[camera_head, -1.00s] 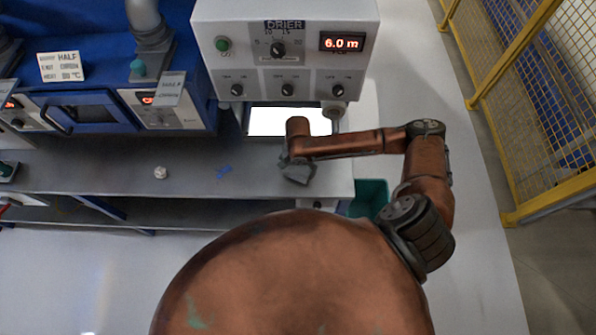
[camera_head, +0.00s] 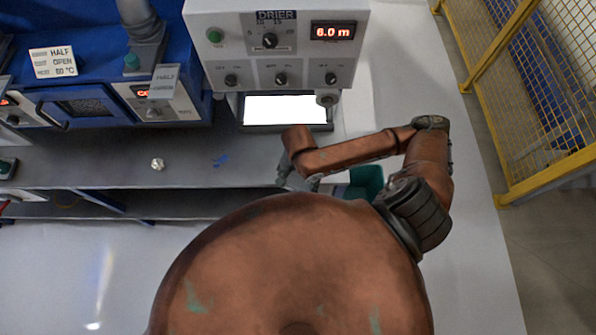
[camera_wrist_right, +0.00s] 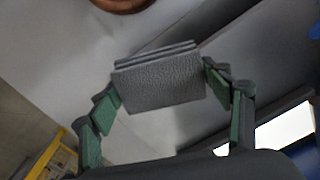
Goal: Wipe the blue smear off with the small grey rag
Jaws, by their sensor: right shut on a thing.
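The blue smear (camera_head: 220,160) lies on the grey bench top, left of my right arm in the head view. My right gripper (camera_head: 296,182) hangs at the bench's front edge, to the right of the smear and apart from it. In the right wrist view its green-padded fingers are shut on the small grey rag (camera_wrist_right: 160,84), which looks folded in layers. In the head view my arm hides most of the gripper and rag. My left gripper is not in view.
A small whitish lump (camera_head: 157,164) sits on the bench (camera_head: 110,172), left of the smear. The drier (camera_head: 275,55) with its lit opening stands behind. A teal bin (camera_head: 366,181) is right of the bench. A yellow fence (camera_head: 520,95) is at far right.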

